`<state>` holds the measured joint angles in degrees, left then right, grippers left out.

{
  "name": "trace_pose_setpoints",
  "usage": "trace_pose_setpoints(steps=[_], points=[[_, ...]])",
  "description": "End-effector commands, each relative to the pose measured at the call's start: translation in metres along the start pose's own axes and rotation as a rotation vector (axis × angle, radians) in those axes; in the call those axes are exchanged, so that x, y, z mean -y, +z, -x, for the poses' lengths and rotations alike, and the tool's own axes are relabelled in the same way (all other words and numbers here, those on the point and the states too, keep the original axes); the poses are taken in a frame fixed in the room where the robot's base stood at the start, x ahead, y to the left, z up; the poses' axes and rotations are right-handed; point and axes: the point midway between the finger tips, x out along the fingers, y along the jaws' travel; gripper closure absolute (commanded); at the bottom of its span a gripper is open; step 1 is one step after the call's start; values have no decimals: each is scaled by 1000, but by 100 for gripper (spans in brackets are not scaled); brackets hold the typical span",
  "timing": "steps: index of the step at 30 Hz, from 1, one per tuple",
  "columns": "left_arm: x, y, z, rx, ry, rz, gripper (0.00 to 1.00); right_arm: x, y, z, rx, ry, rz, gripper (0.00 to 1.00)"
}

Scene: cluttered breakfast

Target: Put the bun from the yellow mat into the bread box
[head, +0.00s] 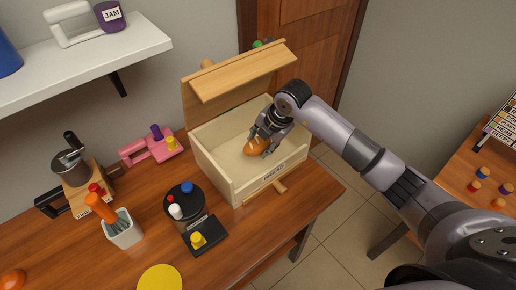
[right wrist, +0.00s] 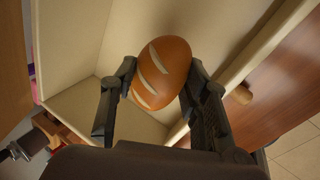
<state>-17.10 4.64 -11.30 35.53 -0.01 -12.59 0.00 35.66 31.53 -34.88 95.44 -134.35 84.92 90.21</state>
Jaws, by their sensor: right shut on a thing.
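The bun (head: 256,146) is brown with pale score marks. My right gripper (head: 266,140) is shut on it and holds it inside the opening of the wooden bread box (head: 215,168). In the right wrist view the bun (right wrist: 161,73) sits between both fingers of the right gripper (right wrist: 157,88), with the box walls around it. The box lid (head: 243,70) stands open at the back. I cannot tell whether the bun touches the box floor. The yellow mat (head: 160,278) is bare in its visible part at the bottom edge. My left gripper is not in view.
A white shelf (head: 90,60) hangs above.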

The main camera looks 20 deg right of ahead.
Motion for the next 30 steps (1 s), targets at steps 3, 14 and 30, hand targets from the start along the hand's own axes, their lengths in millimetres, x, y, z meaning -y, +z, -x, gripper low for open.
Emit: trace_pose_setpoints(steps=[3,14,30], points=[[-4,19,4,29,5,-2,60,4,0,-10,0,0,1,85],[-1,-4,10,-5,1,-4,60,18,0,-45,0,2,1,85],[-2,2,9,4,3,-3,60,19,0,-46,1,1,2,49]])
